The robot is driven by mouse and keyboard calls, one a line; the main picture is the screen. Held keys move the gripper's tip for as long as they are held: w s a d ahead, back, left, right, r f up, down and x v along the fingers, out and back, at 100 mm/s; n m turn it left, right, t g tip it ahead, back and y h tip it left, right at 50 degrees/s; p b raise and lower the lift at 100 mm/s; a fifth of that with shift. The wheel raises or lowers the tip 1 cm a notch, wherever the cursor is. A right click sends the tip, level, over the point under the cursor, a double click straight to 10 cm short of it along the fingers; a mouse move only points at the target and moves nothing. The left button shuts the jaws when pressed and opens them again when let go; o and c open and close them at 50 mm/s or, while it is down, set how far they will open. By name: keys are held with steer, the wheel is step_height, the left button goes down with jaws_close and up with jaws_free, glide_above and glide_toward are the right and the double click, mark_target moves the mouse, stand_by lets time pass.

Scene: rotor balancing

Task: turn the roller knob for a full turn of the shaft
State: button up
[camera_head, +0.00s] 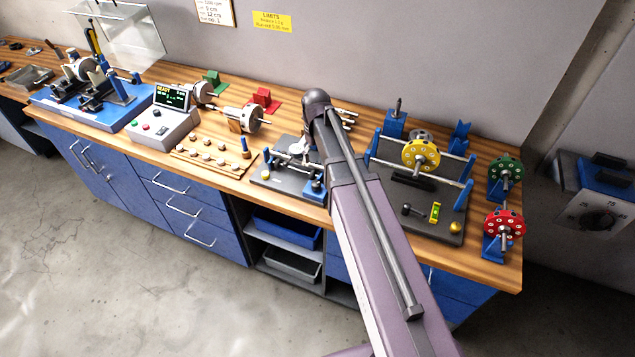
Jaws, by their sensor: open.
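A dark stand with rods and blue end parts (262,182) sits on the bench in the middle, partly hidden by my arm. A pale part shows over it, too small to make out. I cannot tell which part is the roller knob. At the right, a yellow disk (420,155) with holes sits on a shaft across two rails. My arm reaches up across the bench; I cannot make out my gripper, which seems hidden by the arm.
A control box (163,122) with a lit display stands left of the stand, beside a wooden board (212,158) with several small pieces. A blue-based machine (92,100) is farther left. Green (505,172) and red (504,223) disks stand near the bench's right end. The floor in front is clear.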

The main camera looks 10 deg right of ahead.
mark_target(316, 184)
steer(key=shift+f, duration=0.15)
step_height(316, 184, down, 14)
steer(key=b, duration=1.3)
steer(key=shift+r+b, duration=0.25)
steer(key=shift+b, duration=0.15)
steer(key=shift+c, duration=0.2)
